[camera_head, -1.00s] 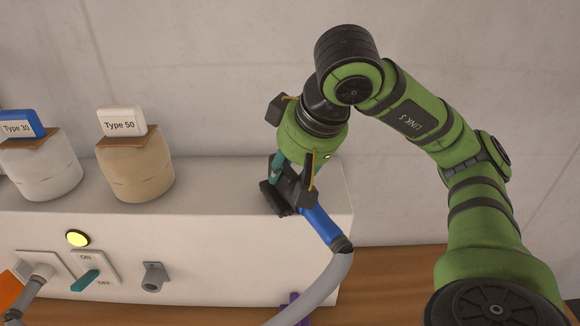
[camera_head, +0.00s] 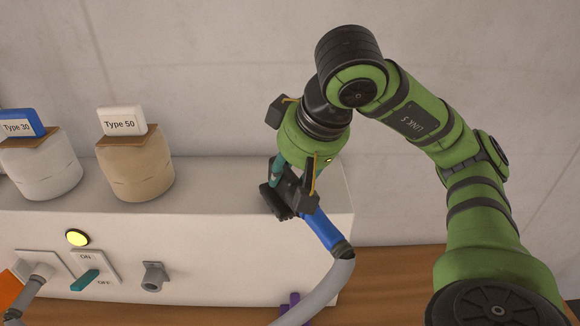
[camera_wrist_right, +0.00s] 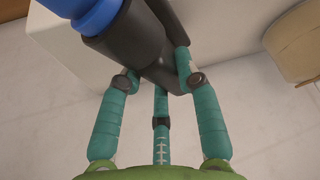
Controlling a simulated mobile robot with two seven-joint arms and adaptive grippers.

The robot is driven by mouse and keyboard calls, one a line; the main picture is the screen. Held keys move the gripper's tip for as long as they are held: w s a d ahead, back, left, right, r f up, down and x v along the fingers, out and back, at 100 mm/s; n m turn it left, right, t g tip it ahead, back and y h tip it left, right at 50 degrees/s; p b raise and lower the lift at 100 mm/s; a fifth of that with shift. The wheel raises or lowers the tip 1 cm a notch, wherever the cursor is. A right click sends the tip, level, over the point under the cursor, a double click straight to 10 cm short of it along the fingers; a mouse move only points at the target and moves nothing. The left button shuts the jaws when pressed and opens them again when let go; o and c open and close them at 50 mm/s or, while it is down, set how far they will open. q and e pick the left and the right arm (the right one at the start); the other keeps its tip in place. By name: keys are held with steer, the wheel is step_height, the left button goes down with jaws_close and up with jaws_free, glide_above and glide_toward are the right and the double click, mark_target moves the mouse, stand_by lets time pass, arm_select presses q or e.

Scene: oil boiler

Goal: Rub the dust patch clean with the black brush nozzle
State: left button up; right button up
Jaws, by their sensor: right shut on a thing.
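The black brush nozzle (camera_head: 274,203) is on a blue handle (camera_head: 322,229) with a grey hose running down from it. My right gripper (camera_head: 292,182) is shut on the nozzle, over the right end of the white unit's top. In the right wrist view the teal fingers close around the black nozzle (camera_wrist_right: 158,62), with the blue handle (camera_wrist_right: 95,15) at upper left. The nozzle head is at the front edge of the top; I cannot tell whether it touches the surface. No dust patch can be made out; the nozzle and gripper cover part of the top. My left gripper is not in view.
A beige sack (camera_head: 136,170) labelled Type 50 and a white sack (camera_head: 42,165) labelled Type 30 stand on the white unit (camera_head: 215,225). Its front has a lit yellow button (camera_head: 77,238), a teal ON/OFF switch (camera_head: 85,280) and a grey holder (camera_head: 154,277).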

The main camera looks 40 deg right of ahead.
steer(key=shift+w+d+b, duration=0.3)
steer(key=shift+w+d, duration=0.4)
steer(key=shift+w, duration=0.15)
steer(key=shift+s+a, duration=0.8)
steer(key=shift+s, duration=0.2)
steer(key=shift+w+d+b, duration=0.3)
steer(key=shift+w+d, duration=0.45)
steer(key=shift+w, duration=0.15)
steer(key=shift+s+a, duration=0.75)
steer(key=shift+s, duration=0.15)
steer(key=shift+w+d, duration=0.35)
steer(key=shift+w, duration=0.1)
step_height(320, 180, up, 7)
steer(key=p, duration=0.6)
